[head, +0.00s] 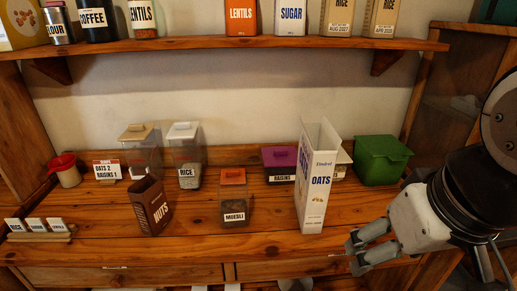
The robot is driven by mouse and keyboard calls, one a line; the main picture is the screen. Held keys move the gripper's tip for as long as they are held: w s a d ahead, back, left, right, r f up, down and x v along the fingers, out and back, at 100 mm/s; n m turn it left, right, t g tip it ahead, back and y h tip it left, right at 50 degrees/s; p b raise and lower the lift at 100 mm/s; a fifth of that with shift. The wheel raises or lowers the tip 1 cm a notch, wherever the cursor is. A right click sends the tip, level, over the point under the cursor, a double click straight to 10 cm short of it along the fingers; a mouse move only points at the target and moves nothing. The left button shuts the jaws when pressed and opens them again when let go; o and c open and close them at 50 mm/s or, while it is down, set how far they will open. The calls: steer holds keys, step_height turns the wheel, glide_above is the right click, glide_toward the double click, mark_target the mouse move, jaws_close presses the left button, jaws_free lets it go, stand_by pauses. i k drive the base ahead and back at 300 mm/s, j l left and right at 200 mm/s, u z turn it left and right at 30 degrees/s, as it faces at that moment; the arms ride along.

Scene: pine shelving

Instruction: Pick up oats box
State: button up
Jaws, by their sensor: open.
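The oats box (316,180) is a tall white carton with blue "OATS" lettering. It stands upright on the pine counter (110,240), right of centre, and its top looks open. My gripper (352,254) is at the lower right of the head view, with grey fingers pointing left. It is open and empty, in front and to the right of the box's base, and appears apart from it.
A muesli container (233,195) and a brown nuts box (151,205) stand left of the oats box. A purple-lidded raisins container (280,163) and a green bin (382,160) stand behind it. A shelf (200,45) with containers runs above.

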mark_target(319, 143)
steer(key=k+j, duration=0.15)
steer(key=j, duration=0.25)
steer(key=k+j, duration=0.15)
steer(key=j, duration=0.2)
steer(key=k+j, duration=0.1)
steer(key=j, duration=0.3)
steer(key=k+j, duration=0.15)
steer(key=j, duration=0.25)
steer(key=z, duration=0.05)
